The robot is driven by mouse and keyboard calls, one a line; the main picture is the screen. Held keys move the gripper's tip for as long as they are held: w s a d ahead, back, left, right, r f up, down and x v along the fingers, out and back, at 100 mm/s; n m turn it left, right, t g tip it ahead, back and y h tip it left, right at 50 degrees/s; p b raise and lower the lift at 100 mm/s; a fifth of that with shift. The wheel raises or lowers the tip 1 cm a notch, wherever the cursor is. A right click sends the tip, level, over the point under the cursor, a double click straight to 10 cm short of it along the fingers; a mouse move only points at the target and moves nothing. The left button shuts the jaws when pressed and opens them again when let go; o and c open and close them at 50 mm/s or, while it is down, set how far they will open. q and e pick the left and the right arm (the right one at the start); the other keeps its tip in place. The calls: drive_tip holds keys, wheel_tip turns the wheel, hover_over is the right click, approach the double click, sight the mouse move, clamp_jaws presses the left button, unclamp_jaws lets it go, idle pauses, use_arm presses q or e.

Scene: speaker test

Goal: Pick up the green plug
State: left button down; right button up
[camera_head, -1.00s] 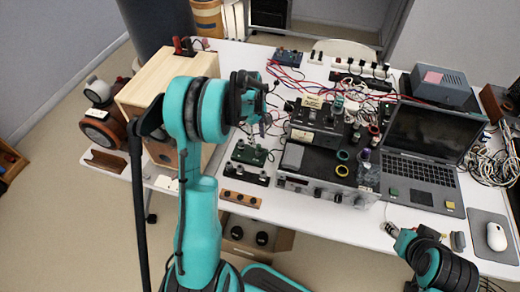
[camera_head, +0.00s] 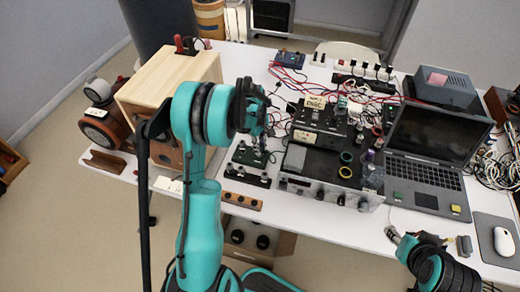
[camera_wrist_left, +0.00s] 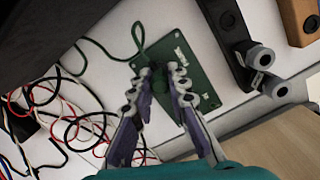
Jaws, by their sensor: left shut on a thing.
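The green plug (camera_wrist_left: 158,74), dark and mostly hidden, sits between the fingertips of my left gripper (camera_wrist_left: 161,80) in the left wrist view. A thin green cable (camera_wrist_left: 137,34) loops beside it. A green board (camera_wrist_left: 205,92) with a white label lies below the fingers. I cannot tell whether the plug touches the board. In the head view my left gripper (camera_head: 264,143) is over the green board (camera_head: 243,156), and the plug is not distinct. My right gripper (camera_head: 393,234) is at the table's right front; its fingers are too unclear to read.
A wooden speaker box (camera_head: 165,85) stands left of my left arm. A black-topped amplifier (camera_head: 318,162) and a laptop (camera_head: 428,150) are to the right. Red and blue cables (camera_head: 287,80) tangle behind. A wooden block with black sockets (camera_head: 242,201) lies near the front edge.

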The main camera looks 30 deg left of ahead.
use_arm(q)
wheel_tip(320, 180, up, 10)
drive_tip(key=p, duration=0.3)
drive_tip(key=shift+p, duration=0.3)
drive_tip(key=shift+r, duration=0.1)
wheel_tip(320, 180, up, 4)
drive_tip(key=p, duration=0.2)
drive_tip(key=shift+p, duration=0.3)
